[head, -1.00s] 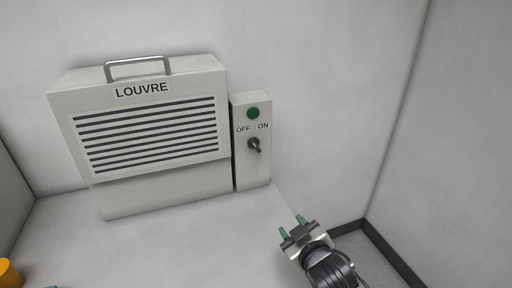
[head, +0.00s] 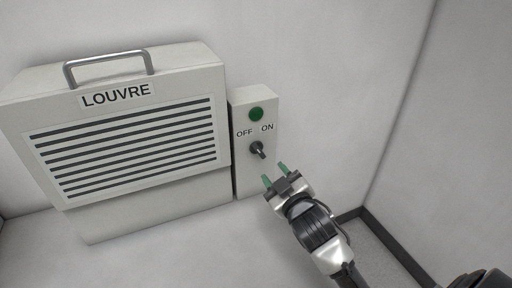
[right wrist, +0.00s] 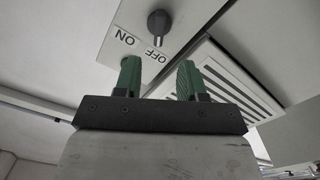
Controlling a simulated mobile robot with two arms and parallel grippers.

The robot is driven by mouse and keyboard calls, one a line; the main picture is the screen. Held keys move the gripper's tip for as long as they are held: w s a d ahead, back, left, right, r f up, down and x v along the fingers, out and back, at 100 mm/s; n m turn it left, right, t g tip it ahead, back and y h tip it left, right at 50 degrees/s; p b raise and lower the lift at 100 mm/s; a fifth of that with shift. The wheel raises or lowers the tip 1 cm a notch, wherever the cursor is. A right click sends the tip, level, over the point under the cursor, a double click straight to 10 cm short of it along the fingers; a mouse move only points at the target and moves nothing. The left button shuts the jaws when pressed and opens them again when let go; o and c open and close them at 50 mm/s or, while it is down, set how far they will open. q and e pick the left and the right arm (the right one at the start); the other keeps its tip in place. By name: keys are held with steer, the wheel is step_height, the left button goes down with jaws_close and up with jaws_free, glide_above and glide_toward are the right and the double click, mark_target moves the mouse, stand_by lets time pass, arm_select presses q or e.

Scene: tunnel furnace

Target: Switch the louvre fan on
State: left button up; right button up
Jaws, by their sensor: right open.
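The louvre fan (head: 130,138) is a pale grey box with dark slats, standing against the wall in the head view. On its right is a control box (head: 243,178) with a green lamp (head: 256,114), OFF and ON labels and a dark switch knob (head: 257,150). The knob also shows in the right wrist view (right wrist: 158,24); I cannot tell which label it is set to. My right gripper (head: 274,174) is open and empty, just below and right of the knob, apart from it. Its green fingers (right wrist: 158,70) show in the right wrist view.
A metal handle (head: 108,65) arches over the top of the fan. The pale counter (head: 190,245) in front of the fan is clear. White walls (head: 340,90) stand behind and to the right, with a dark skirting strip (head: 398,258) at the floor.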

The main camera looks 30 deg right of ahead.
mark_target(260, 153)
steer(key=w, duration=0.2)
steer(key=w+p, duration=0.1)
steer(key=w, duration=0.1)
steer(key=shift+d+r, duration=0.1)
steer(key=shift+r, duration=0.25)
steer(key=w, duration=0.4)
steer(key=shift+w+d+f+p, duration=0.1)
steer(key=shift+w+f+p, duration=0.1)
steer(key=shift+p, duration=0.15)
steer(key=shift+w, duration=0.35)
arm_select(q)
steer(key=shift+s+r, duration=0.25)
steer(key=shift+r, duration=0.25)
steer(key=shift+s+r, duration=0.25)
steer(key=shift+r, duration=0.25)
steer(key=shift+s+a, duration=0.1)
steer(key=shift+s, duration=0.3)
arm_select(e)
jaws_close()
